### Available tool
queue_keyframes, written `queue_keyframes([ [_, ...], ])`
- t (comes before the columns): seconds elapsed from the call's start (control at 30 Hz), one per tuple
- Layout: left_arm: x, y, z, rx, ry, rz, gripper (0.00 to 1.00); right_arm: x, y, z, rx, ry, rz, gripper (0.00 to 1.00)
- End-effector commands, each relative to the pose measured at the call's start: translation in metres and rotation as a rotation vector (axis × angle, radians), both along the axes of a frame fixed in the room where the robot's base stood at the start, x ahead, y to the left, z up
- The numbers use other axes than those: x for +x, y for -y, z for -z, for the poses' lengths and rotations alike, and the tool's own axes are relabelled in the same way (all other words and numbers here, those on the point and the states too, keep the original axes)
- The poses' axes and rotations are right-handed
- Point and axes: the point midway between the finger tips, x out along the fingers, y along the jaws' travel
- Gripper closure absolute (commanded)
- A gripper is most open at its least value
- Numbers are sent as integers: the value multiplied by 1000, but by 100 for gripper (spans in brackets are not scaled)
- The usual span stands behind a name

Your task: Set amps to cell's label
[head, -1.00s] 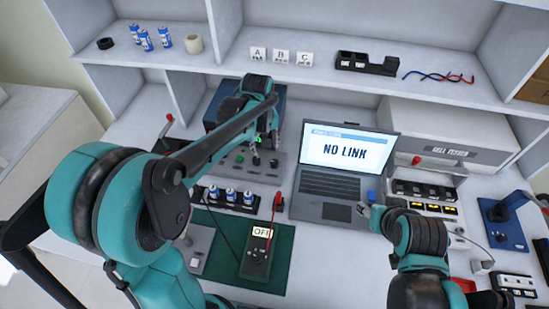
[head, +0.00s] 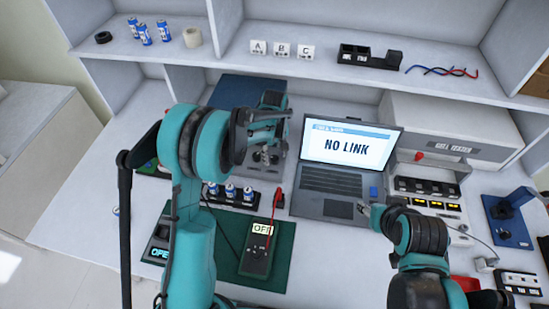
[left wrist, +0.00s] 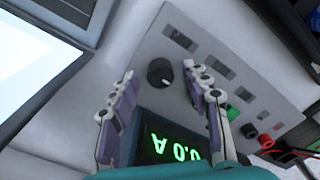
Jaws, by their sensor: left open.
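In the left wrist view a black round knob (left wrist: 160,72) sits on a grey control panel (left wrist: 185,20). A green-lit display (left wrist: 172,148) reads 0.0 A, upside down and partly covered. My left gripper (left wrist: 160,80) is open, its fingers on either side of the knob's line; I cannot tell whether they touch it. In the head view my left gripper (head: 268,128) hangs over the panel, hiding much of it. Blue-and-white cells (head: 230,191) stand in a black holder; their labels are unreadable. My right gripper (head: 365,209) is by the laptop's right front corner, its jaws unclear.
A laptop (head: 340,185) reads NO LINK. A meter (head: 257,255) marked OFF lies on a green mat (head: 283,265). A small device (head: 158,252) shows OPEN. A black charger (head: 425,188) and blue stand (head: 507,225) are at right. More cells (head: 145,35) stand on the shelf.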

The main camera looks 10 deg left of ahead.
Motion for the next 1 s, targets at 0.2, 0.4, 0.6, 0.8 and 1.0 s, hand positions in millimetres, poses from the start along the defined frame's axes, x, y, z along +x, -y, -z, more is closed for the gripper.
queue_keyframes([
  [0.2,0,0,6,0,0,0,52,0,0,2,0,0,0,54],
  [0.4,0,0,5,0,0,0,71,0,0,2,0,0,0,54],
  [0.6,0,0,5,0,0,1,100,0,0,2,0,0,0,54],
  [0.8,0,0,5,0,0,14,100,0,0,2,0,0,0,54],
  [1.0,0,0,5,0,0,83,100,0,0,1,0,0,0,54],
])
